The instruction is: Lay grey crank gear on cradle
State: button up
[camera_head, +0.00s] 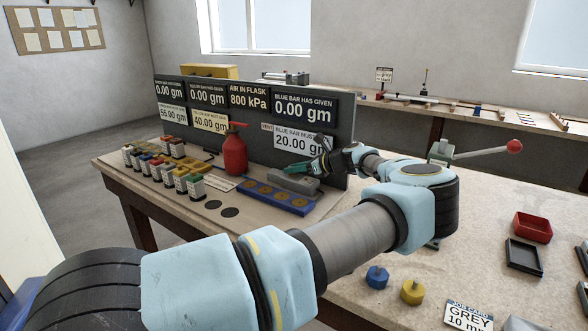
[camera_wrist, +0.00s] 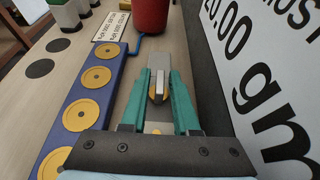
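My gripper (camera_head: 312,168) is low beside the front of the dark display panel, above the far edge of the bench. In the wrist view its two green fingers (camera_wrist: 160,80) stand a little apart. A small grey and gold piece (camera_wrist: 158,88) shows between them; I cannot tell whether they grip it. A grey block (camera_head: 293,182) lies below the gripper, behind a blue rack; I cannot tell whether it is the cradle. I cannot pick out a grey crank gear for certain in either view.
The blue rack (camera_head: 268,198) with gold discs and a red bottle (camera_head: 235,153) stand close to the gripper. Several small blocks (camera_head: 170,162) fill the left end. The panel (camera_head: 345,130) walls off the back. A red-knobbed lever (camera_head: 486,151) and trays (camera_head: 524,257) are at right.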

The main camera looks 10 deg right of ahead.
jog(key=shift+o, duration=0.8)
jog(key=b+v, duration=0.3)
jog(key=v, duration=0.9)
jog(key=shift+r, duration=0.1)
